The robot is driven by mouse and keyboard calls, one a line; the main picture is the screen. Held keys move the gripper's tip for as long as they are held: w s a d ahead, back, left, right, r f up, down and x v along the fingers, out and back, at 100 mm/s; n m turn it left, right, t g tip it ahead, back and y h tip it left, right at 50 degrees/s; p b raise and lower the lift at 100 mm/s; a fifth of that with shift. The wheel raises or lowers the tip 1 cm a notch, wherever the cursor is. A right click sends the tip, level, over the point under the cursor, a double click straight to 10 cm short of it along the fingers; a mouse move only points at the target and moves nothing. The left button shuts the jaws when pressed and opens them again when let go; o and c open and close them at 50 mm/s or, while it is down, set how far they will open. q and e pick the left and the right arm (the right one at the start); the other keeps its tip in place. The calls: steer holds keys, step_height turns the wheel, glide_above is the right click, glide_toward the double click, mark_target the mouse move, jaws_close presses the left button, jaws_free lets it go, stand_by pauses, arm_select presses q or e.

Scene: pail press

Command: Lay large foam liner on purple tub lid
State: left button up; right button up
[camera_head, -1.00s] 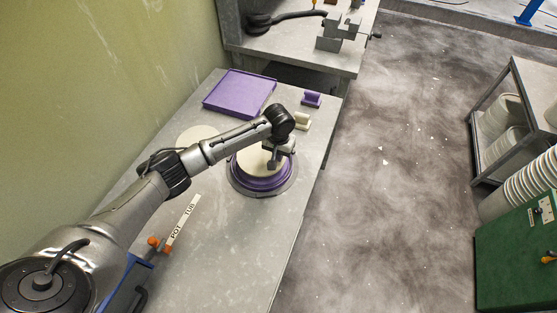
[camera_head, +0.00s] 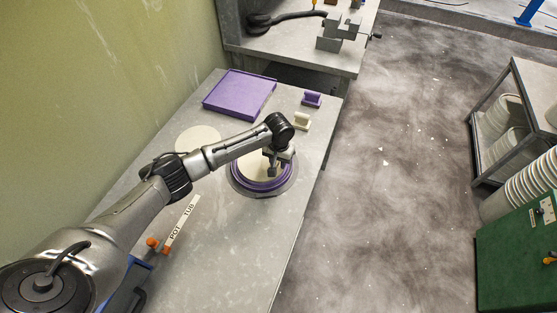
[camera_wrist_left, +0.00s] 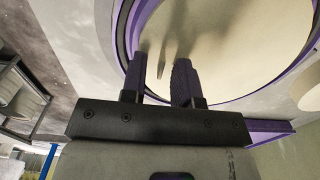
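The large foam liner (camera_head: 254,167) is a cream disc lying inside the raised rim of the purple tub lid (camera_head: 262,186). Liner (camera_wrist_left: 225,45) and purple rim (camera_wrist_left: 262,108) also fill the upper left wrist view. The liner looks roughly flat; its far edge is partly hidden by my arm. My left gripper (camera_head: 273,170) is just above the liner's right part. In the left wrist view its two fingers (camera_wrist_left: 162,80) stand apart, with a gap and nothing clearly held between them. My right gripper is not in view.
A smaller cream disc (camera_head: 197,137) lies left of my forearm. A purple tray (camera_head: 240,92), a purple block (camera_head: 312,99) and a cream block (camera_head: 302,121) sit farther back. A "POT TUB" strip (camera_head: 183,223) lies nearer. The table's front right is clear.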

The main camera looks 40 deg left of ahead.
arm_select(q)
step_height(320, 180, up, 12)
steer(key=p, duration=0.2)
steer(key=shift+r, duration=0.15)
stand_by(0.4)
stand_by(0.3)
